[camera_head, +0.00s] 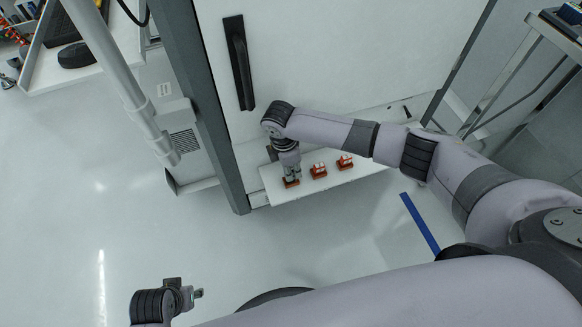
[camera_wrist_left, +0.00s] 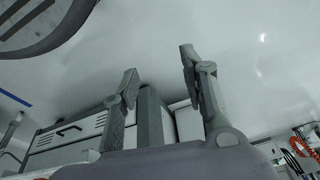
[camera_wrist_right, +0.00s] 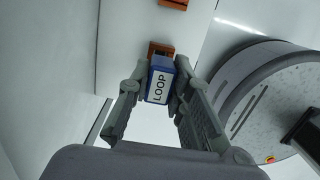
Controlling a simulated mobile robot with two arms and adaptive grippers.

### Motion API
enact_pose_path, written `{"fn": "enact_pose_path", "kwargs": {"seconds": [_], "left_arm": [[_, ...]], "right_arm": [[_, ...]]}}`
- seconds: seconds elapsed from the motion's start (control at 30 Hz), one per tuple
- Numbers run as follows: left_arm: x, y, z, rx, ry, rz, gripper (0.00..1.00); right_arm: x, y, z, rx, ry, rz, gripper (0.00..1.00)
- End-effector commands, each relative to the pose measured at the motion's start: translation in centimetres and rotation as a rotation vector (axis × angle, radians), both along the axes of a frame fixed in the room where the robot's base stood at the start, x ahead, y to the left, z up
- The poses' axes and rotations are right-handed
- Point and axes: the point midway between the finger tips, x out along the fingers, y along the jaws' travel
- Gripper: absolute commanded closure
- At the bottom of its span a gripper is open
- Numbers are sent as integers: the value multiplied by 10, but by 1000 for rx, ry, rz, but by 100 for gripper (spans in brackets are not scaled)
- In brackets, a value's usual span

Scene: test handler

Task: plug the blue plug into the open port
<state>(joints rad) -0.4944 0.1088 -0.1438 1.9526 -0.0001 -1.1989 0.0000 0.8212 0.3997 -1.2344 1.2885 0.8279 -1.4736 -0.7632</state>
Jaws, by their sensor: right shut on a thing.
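My right gripper (camera_head: 291,176) points down at the left end of a white shelf (camera_head: 276,198). In the right wrist view its fingers (camera_wrist_right: 158,90) are shut on the blue plug (camera_wrist_right: 161,82), whose label reads "LOOP". An orange port block (camera_wrist_right: 161,48) lies just beyond the plug's far end; I cannot tell whether the plug is inside it. That block (camera_head: 291,184) shows under the gripper in the head view. Two more orange blocks, the middle one (camera_head: 319,172) and the right one (camera_head: 345,162), hold pale pieces. My left gripper (camera_wrist_left: 157,72) is open and empty, away from the shelf.
A tall white cabinet panel with a black handle (camera_head: 239,62) stands behind the shelf. A grey post (camera_head: 205,105) rises left of it. A desk (camera_head: 100,60) is at upper left, a metal rack (camera_head: 515,65) at upper right. The floor (camera_head: 80,190) at left is clear.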

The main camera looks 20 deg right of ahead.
Motion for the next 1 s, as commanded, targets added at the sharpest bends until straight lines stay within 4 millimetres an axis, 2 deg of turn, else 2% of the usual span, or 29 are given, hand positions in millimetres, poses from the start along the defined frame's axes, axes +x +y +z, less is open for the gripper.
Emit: {"fn": "enact_pose_path", "kwargs": {"seconds": [0.47,0.8,1.0], "left_arm": [[-1,0,2,-2,-4,1,60],[-9,1,-13,1,17,1,60],[-7,1,-18,0,12,0,60]], "right_arm": [[0,0,0,0,0,0,100],[0,0,0,0,0,0,100],[0,0,0,0,0,0,100]]}}
